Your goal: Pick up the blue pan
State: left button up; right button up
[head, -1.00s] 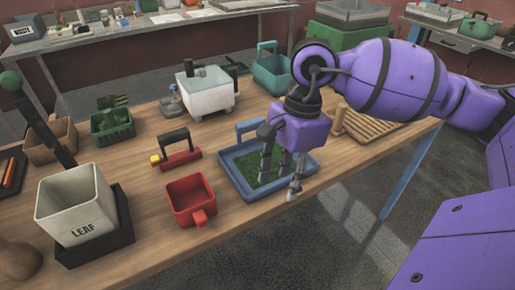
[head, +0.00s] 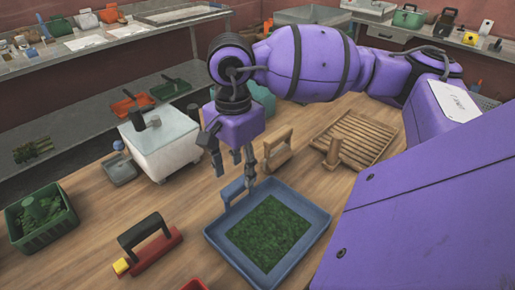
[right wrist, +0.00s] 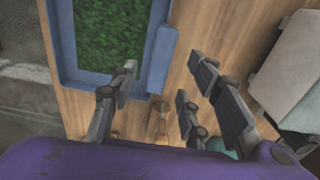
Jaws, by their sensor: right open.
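The blue pan (head: 222,246) sits on the wooden bench with a bed of green leaf bits (head: 268,233) inside. Its raised blue handle (head: 234,191) stands at the upper left side. My right gripper (head: 236,174) is open and empty above that handle, fingers pointing down. In the right wrist view the pan (right wrist: 155,75) is at the upper left, and its handle (right wrist: 164,50) appears between the spread fingertips (right wrist: 161,62). I cannot tell whether any finger touches it. My left gripper is not in view.
A white box machine (head: 160,150) stands behind, left of the gripper. A wooden-handled block (head: 278,152) and a slatted wooden rack (head: 355,138) are close to the right. A red tool with a black handle (head: 150,250) and a green basket (head: 40,218) lie left.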

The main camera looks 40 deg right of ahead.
aim_at(239, 182)
notch_tip(239, 182, down, 5)
jog(key=shift+a+r+p, duration=0.1)
jog(key=shift+p, duration=0.35)
jog(key=shift+f, duration=0.55)
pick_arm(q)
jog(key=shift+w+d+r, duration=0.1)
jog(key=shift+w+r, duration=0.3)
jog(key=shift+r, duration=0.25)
pick_arm(e)
grip_shut()
